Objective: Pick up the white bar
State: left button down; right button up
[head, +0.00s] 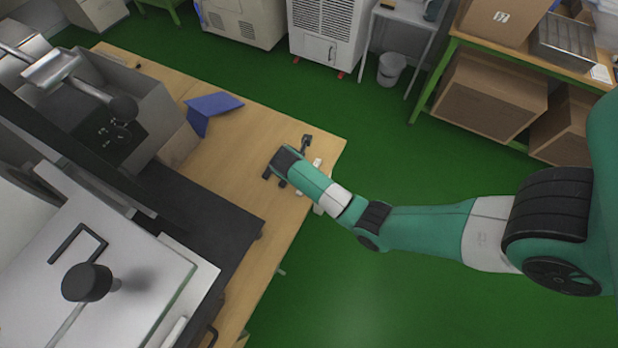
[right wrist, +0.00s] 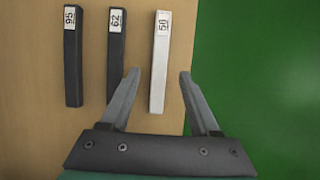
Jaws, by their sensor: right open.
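The white bar (right wrist: 159,72) lies on the wooden table in the right wrist view, with a label reading 50 at its far end. My right gripper (right wrist: 158,78) is open and empty, and its fingertips are on either side of the bar's near part in the picture. I cannot tell how high the fingers are above the table. In the head view my right gripper (head: 287,166) is over the table's right end, with a small part of the white bar (head: 317,164) showing beside it. My left gripper is not in view.
Two black bars, labelled 62 (right wrist: 115,52) and 95 (right wrist: 72,58), lie left of the white bar. The table edge and green floor (right wrist: 255,60) are close on its right. A blue angled object (head: 210,107) stands farther back on the table (head: 215,185).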

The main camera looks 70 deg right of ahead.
jog(key=x, duration=0.3)
jog(key=shift+b, duration=0.35)
jog(key=shift+r, duration=0.1)
grip_shut()
